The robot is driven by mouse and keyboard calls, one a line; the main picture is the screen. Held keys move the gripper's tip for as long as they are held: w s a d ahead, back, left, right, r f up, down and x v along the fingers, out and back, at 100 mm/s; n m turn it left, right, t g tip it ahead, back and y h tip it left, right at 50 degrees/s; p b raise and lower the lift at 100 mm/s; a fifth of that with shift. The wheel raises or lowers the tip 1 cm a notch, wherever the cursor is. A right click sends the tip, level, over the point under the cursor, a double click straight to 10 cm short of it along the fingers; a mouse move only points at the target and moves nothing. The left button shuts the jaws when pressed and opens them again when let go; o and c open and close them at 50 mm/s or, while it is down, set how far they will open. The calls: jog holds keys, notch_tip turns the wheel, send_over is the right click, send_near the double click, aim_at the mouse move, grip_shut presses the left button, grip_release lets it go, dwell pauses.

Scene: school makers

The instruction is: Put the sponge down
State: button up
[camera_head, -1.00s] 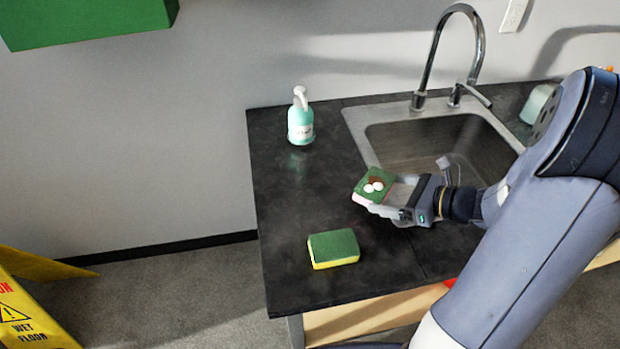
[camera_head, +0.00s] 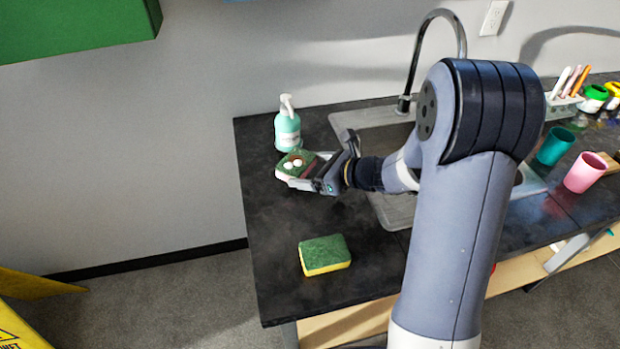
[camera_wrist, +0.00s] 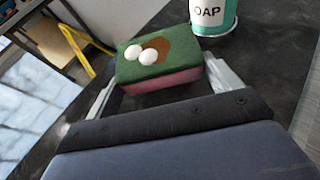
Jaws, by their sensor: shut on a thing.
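My gripper (camera_head: 310,170) is shut on a green and pink sponge (camera_head: 293,162), near the soap bottle and left of the sink. The held sponge (camera_wrist: 160,62) has a green top with a brown patch and two white round spots, and pink sides; it lies between the two fingers in the wrist view. I cannot tell whether it touches the counter. A second sponge (camera_head: 325,255), green over yellow, lies on the dark counter (camera_head: 262,215) near its front left, apart from my gripper.
A teal soap bottle (camera_head: 287,130) stands just behind the held sponge. The sink (camera_head: 350,122) is partly hidden by my arm. A teal cup (camera_head: 555,147) and a pink cup (camera_head: 585,172) stand at right. The left counter is mostly clear.

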jog(key=shift+f, duration=1.7)
jog(key=shift+f+b, duration=0.1)
jog(key=shift+b, duration=0.2)
jog(key=shift+f, duration=0.15)
jog(key=o, duration=0.6)
jog(key=shift+o, duration=0.2)
jog(key=shift+r, duration=0.2)
jog(key=shift+d+r, duration=0.2)
jog(key=p+v, duration=0.1)
jog(key=v, duration=1)
jog(key=shift+s+d, duration=0.2)
jog(key=shift+s, duration=0.1)
jog(key=shift+a+f, duration=0.1)
